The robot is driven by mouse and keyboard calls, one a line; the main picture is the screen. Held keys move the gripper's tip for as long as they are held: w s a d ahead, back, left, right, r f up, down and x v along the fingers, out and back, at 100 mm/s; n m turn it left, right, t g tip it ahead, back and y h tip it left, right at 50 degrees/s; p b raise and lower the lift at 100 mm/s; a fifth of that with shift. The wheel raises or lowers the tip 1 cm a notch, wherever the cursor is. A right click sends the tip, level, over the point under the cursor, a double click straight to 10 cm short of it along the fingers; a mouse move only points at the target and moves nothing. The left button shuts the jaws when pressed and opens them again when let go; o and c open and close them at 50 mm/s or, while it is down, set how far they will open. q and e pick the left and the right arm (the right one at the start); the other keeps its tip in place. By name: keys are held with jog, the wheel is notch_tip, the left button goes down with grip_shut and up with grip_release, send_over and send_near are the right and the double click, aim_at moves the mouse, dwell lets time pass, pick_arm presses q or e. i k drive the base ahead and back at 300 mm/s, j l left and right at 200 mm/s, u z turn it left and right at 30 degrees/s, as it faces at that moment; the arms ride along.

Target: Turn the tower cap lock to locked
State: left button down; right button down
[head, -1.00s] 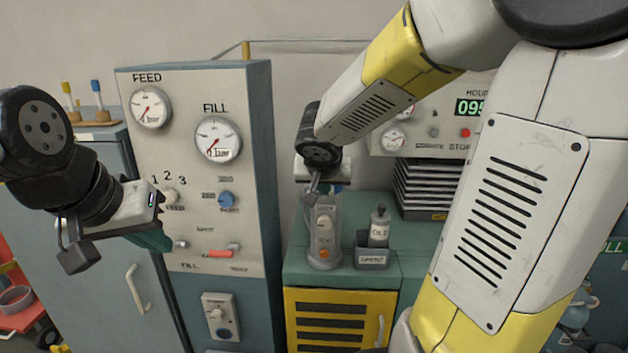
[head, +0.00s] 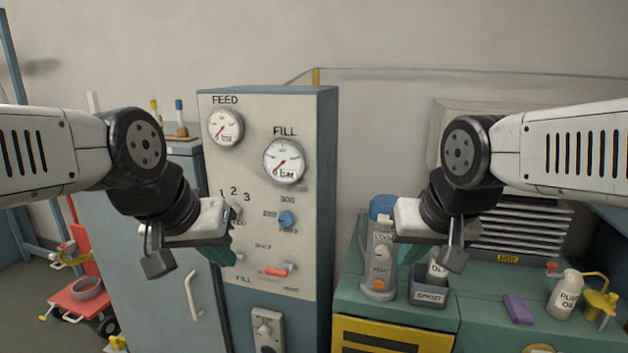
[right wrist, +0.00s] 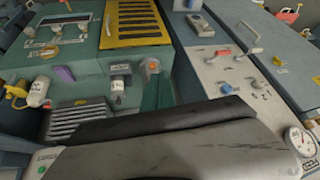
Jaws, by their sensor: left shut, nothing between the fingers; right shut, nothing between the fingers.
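The tower (head: 378,270) is a grey upright canister with a blue cap (head: 383,207), a pale round knob (head: 381,254) and an orange button (head: 379,284). It stands on the green bench. The lettering around the knob is too small to read surely, so I cannot tell the lock's setting. My right gripper (head: 412,256) is shut and empty, just right of the tower and partly in front of it. In the right wrist view its teal fingers (right wrist: 157,95) show near the tower's orange button (right wrist: 153,65). My left gripper (head: 222,252) is shut and empty in front of the gauge panel.
The gauge panel (head: 309,200) with dials and a red lever (head: 278,270) stands left of the bench. A grey holder (head: 430,294) with a bottle is right of the tower. A purple block (head: 518,310) and an oil bottle (head: 565,295) are farther right.

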aim_at(382, 253)
jog(key=k+j+z, duration=0.2)
jog(key=j, duration=0.2)
jog(key=j+z, duration=0.2)
jog(key=j, duration=0.25)
jog(key=k+j+z, duration=0.2)
jog(key=k+j, duration=0.05)
jog(key=j, duration=0.1)
